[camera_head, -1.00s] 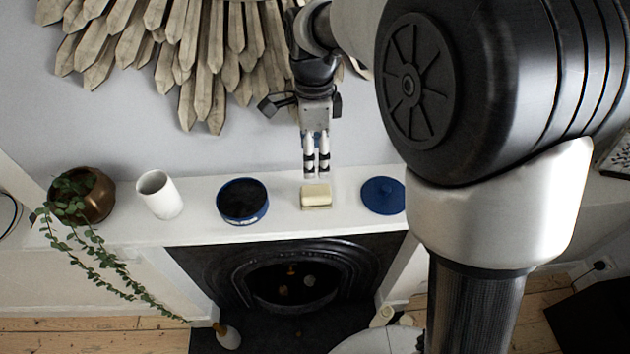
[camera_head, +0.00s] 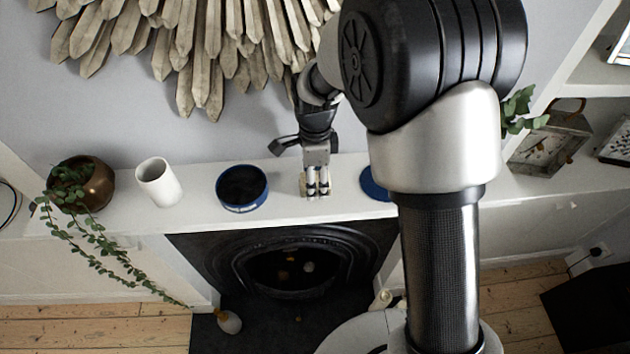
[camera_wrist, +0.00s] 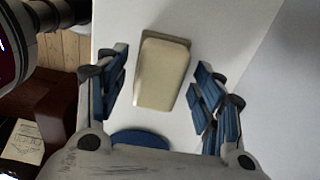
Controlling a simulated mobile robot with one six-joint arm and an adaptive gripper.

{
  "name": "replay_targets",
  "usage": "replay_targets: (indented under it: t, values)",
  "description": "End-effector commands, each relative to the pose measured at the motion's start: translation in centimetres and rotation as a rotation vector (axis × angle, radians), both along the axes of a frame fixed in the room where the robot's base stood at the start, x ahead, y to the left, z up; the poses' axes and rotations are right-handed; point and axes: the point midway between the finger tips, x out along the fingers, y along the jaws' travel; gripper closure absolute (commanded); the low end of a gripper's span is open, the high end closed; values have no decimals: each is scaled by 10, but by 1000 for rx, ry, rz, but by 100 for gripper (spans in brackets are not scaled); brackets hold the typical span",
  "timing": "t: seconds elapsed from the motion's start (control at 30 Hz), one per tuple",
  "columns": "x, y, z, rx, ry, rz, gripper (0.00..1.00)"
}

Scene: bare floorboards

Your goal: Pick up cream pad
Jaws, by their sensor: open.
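The cream pad (camera_wrist: 162,75) lies on the white mantel shelf and sits between the spread fingers of my gripper (camera_wrist: 160,90) in the wrist view. The pad has a greyish lower edge along one end. In the head view my gripper (camera_head: 317,190) is low over the pad (camera_head: 328,182), and its fingers hide most of it. The gripper is open, with a gap between each finger and the pad in the wrist view. I cannot tell the exact height of the fingertips above the shelf.
On the mantel shelf (camera_head: 285,206) stand a dark blue open tin (camera_head: 242,202), a white cup (camera_head: 158,182) and a copper pot with a trailing plant (camera_head: 90,190). A blue lid (camera_head: 374,185) lies right of the pad, partly hidden by my arm. A wooden sunburst hangs above.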

Motion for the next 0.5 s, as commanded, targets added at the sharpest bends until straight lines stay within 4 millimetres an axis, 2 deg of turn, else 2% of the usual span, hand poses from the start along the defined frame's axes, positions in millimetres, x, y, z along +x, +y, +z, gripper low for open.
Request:
replay_targets:
  t: [0.2,0.5]
  values:
    - [0,0,0,0,0,0,40]
    - [0,0,0,0,0,0,60]
